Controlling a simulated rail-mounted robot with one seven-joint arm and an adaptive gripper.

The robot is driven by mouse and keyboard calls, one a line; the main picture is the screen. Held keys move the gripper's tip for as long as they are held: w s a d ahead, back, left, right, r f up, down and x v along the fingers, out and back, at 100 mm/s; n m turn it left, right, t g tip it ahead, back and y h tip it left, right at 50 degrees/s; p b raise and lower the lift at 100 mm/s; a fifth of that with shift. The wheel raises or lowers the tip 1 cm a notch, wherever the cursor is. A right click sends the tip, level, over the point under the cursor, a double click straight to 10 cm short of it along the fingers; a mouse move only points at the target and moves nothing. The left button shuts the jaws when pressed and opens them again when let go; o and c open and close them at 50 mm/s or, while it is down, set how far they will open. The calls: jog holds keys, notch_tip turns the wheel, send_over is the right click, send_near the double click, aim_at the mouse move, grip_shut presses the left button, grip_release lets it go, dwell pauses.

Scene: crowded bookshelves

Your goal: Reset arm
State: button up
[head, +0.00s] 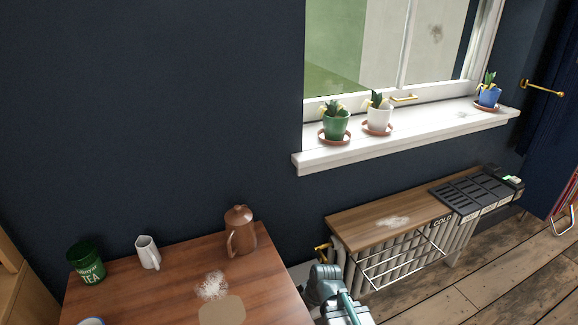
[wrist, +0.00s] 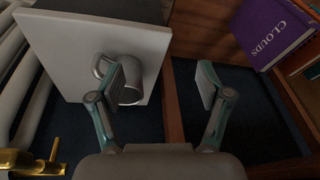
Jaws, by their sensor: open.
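My gripper (wrist: 166,86) is open in the wrist view, with its two fingers spread apart and nothing held between them. A grey metal mug (wrist: 131,92) is behind the left finger and partly hidden by it. The mug is against a pale square panel (wrist: 72,50). In the head view, part of my arm shows at the bottom centre, between the wooden table and the radiator. The fingertips cannot be made out there.
The wooden table (head: 150,293) holds a green tea tin (head: 87,264), a white jug (head: 148,252) and a brown pot (head: 239,232). A radiator (head: 388,262) stands under the windowsill (head: 400,137) with potted plants. A purple book (wrist: 272,32) and brass valve (wrist: 32,160) are near my gripper.

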jog(key=s+d+f+m+g+h, duration=0.2)
jog(key=s+d+f+m+g, duration=0.35)
jog(key=s+f, duration=0.8)
jog(key=s+d+f+m+g, duration=0.1)
jog(key=s+d+f, duration=0.15)
jog(key=s, duration=0.45)
jog(key=s+d+f+m+g, duration=0.1)
jog(key=s+d+f, duration=0.1)
jog(key=s+f, duration=0.3)
jog(key=s+d+f+m+g, duration=0.1)
jog(key=s+d+f+g, duration=0.1)
jog(key=s, duration=0.6)
notch_tip(320, 180, up, 15)
jog(key=w+p, duration=0.1)
jog(key=p, duration=1.4)
jog(key=shift+w+n+t+h, duration=0.2)
jog(key=shift+n+t+h, duration=0.15)
jog(key=shift+t, duration=0.1)
